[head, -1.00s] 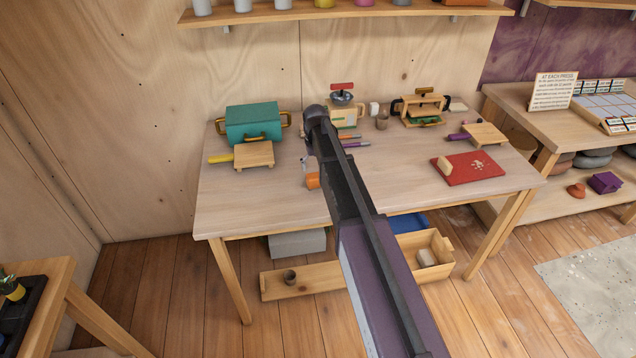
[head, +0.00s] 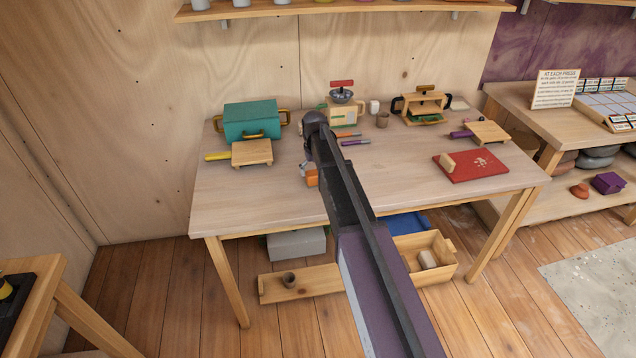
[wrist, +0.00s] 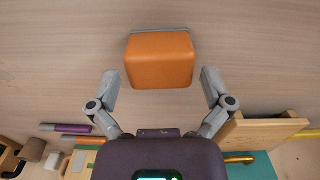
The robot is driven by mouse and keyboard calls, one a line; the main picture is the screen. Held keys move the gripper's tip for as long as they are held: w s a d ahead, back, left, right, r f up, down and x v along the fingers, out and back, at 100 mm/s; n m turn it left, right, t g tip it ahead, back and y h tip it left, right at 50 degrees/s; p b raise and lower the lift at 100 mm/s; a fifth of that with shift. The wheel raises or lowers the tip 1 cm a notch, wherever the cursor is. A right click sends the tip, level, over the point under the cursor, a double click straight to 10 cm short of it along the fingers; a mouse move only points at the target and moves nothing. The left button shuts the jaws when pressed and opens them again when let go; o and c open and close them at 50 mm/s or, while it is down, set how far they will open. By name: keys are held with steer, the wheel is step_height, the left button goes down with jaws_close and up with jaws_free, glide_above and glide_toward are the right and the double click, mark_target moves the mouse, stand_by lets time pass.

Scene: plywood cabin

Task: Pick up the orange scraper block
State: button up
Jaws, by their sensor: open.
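The orange scraper block (head: 312,177) lies on the wooden table (head: 237,199), partly hidden by my arm in the head view. In the wrist view the orange scraper block (wrist: 159,61) shows whole, with a thin grey edge along its far side. My gripper (wrist: 162,78) is open, its two fingers spread to either side of the block's near end. The fingers do not visibly touch it, and I cannot tell the height between them. In the head view my gripper (head: 307,169) is mostly hidden by my arm.
A teal press (head: 252,122) and a board with a yellow handle (head: 252,152) stand at the table's back left. Purple and orange tools (head: 354,142) lie behind the block. A red mat (head: 470,166) lies at right. The table's front left is clear.

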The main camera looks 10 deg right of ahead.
steer(key=shift+f, duration=0.5)
steer(key=c, duration=0.9)
steer(key=shift+r, duration=0.2)
step_height(320, 180, up, 3)
steer(key=p, duration=0.2)
steer(key=shift+f+p, duration=0.1)
steer(key=shift+p, duration=0.25)
steer(key=s+d, duration=0.1)
steer(key=s, duration=0.4)
steer(key=s+d+r+p, duration=0.1)
steer(key=s, duration=0.4)
steer(key=s+d+r+p, duration=0.1)
steer(key=s, duration=0.4)
steer(key=shift+s, duration=0.4)
